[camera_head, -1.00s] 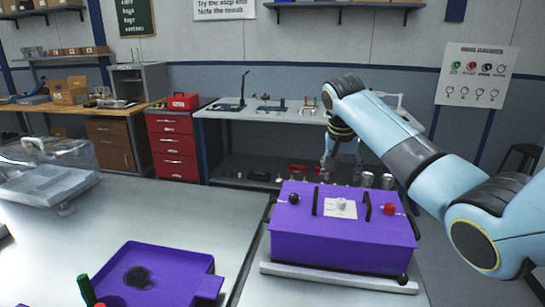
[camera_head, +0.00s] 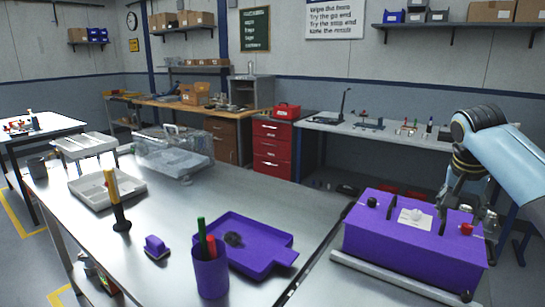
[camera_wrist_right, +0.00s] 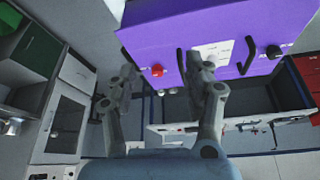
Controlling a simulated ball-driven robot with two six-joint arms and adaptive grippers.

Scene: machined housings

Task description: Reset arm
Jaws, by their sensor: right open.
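My right gripper (camera_head: 465,190) hangs behind the right end of a purple housing (camera_head: 405,248) in the head view, partly hidden by it. In the right wrist view my right gripper (camera_wrist_right: 162,95) has its two fingers spread with nothing between them. The purple housing (camera_wrist_right: 215,28) lies beyond the fingertips there, with its red knob (camera_wrist_right: 157,71) between them in the picture. The right finger overlaps the housing's white label; I cannot tell any touch from this. My left gripper is in neither current view.
The housing sits on a pale base (camera_head: 390,280) at the bench's right. On the bench (camera_head: 185,230) are a purple tray (camera_head: 262,258), a purple cup (camera_head: 211,275) with pens, a yellow-handled tool (camera_head: 113,190) and a grey tray (camera_head: 130,190). A back bench (camera_head: 345,127) stands behind.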

